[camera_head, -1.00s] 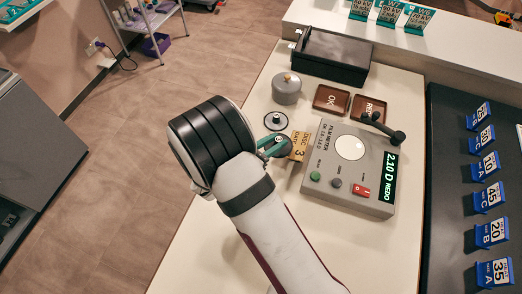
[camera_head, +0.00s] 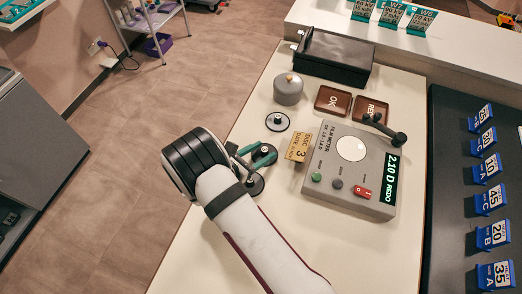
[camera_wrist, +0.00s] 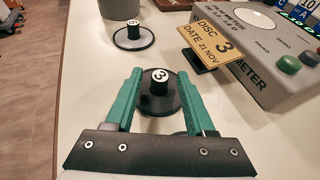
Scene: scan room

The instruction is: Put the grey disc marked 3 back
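The grey disc marked 3 (camera_wrist: 158,104) is dark and round, with a black knob whose white top shows a 3. My gripper (camera_wrist: 161,73) has two green fingers spread apart, one on each side of the knob, with gaps on both sides. It also shows in the head view (camera_head: 263,154), above the table. The fingers hide the disc's sides. A yellow tag reading DISC 3, DATE 21 NOV (camera_wrist: 220,40) stands at the film meter.
A second knobbed disc (camera_head: 277,122) lies farther back, near a grey lidded pot (camera_head: 288,88). The film meter (camera_head: 340,185), reading 2.10 D REDO, stands right. Behind are an OK tray (camera_head: 332,99), a REDO tray (camera_head: 370,107) and a black box (camera_head: 333,58).

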